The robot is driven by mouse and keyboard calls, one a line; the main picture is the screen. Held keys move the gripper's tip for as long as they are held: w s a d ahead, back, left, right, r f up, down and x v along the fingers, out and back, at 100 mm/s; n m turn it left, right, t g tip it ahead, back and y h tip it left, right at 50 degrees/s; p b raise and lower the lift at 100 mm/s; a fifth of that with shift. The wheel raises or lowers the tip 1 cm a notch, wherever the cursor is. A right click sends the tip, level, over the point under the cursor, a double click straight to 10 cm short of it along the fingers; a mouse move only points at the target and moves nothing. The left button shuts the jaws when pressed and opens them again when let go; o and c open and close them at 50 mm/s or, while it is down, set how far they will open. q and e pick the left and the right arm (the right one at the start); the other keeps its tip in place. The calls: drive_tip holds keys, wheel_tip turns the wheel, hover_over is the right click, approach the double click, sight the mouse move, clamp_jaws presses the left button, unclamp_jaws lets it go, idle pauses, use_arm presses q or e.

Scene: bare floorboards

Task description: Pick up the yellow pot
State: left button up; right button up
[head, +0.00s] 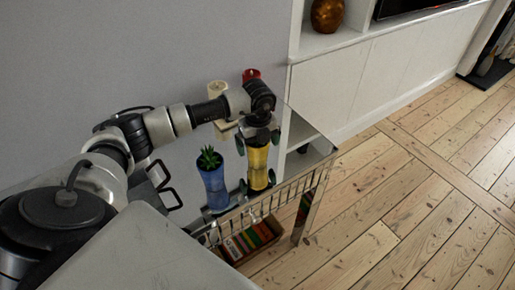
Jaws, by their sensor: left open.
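The yellow pot (258,168) stands upright on a glass-topped side table (315,155) near the wall. The gripper and wrist hide the pot's top. My right gripper is not in view.
A blue pot with a green plant (213,185) stands just left of the yellow pot. A cream candle (217,92) and a red candle (251,75) are behind. Below is a rack with books (250,240). Open floor (410,190) lies to the right.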

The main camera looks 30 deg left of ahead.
use_arm(q)
drive_tip(key=shift+c, duration=0.5)
drive_tip(key=shift+r, duration=0.1)
drive_tip(key=c, duration=1)
drive_tip(key=shift+c, duration=0.2)
drive_tip(key=shift+r, duration=0.1)
